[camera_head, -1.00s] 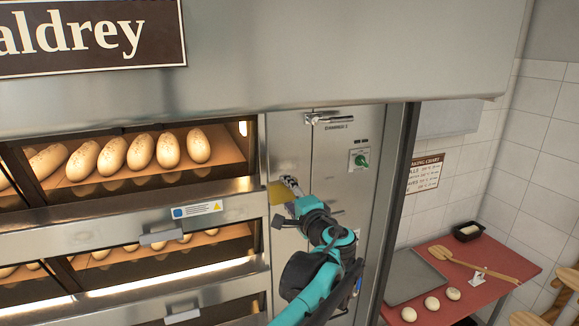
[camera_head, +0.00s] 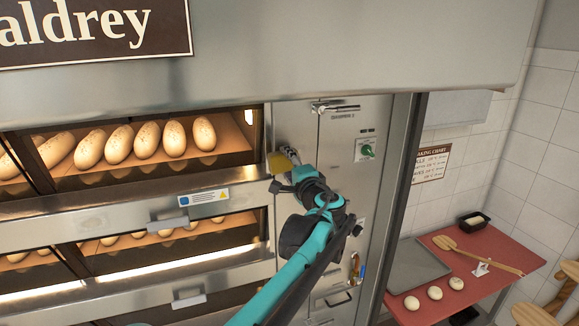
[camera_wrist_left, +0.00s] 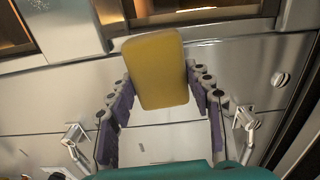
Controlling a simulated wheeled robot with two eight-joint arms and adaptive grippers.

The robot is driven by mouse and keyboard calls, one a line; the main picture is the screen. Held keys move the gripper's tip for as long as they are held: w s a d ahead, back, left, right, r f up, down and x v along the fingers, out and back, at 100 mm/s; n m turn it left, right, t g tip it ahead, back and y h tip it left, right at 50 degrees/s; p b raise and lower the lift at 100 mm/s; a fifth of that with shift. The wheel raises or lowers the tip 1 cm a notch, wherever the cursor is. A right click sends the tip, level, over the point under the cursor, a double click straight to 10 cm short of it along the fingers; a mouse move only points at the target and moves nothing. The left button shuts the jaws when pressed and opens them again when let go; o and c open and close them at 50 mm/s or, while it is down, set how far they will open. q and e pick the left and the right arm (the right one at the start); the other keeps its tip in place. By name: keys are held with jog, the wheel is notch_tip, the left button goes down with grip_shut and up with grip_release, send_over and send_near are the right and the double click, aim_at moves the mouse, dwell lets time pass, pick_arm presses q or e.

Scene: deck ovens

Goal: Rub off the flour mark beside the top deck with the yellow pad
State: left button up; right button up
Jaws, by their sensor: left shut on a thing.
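The yellow pad (camera_head: 278,163) is at the steel side panel (camera_head: 290,118), just right of the top deck opening (camera_head: 235,150). It also shows in the left wrist view (camera_wrist_left: 157,70), between the two fingers. My left gripper (camera_head: 289,163) is shut on the pad and reaches up to the panel from below. I cannot tell whether the pad touches the steel. I cannot make out the flour mark; pad and gripper cover part of the panel. My right gripper is not in view.
A latch handle (camera_head: 335,108) and a green knob (camera_head: 367,151) sit on the panel to the right. Loaves (camera_head: 146,140) lie in the lit top deck. A red table (camera_head: 491,287) with a grey tray (camera_head: 418,263) and dough balls stands at lower right.

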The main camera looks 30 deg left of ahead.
aim_at(306, 152)
pick_arm(q)
jog(key=shift+x, duration=1)
dwell(0.6)
jog(key=shift+w+d, duration=1.25)
jog(key=shift+w, duration=0.2)
jog(key=shift+w+d, duration=1.2)
jog(key=shift+w, duration=0.3)
jog(key=shift+s+a, duration=1.25)
jog(key=shift+s, duration=0.3)
jog(key=shift+s+a, duration=1.25)
jog(key=shift+s, duration=0.3)
jog(key=shift+w+d, duration=0.1)
jog(key=shift+d, duration=0.1)
jog(key=shift+v, duration=3)
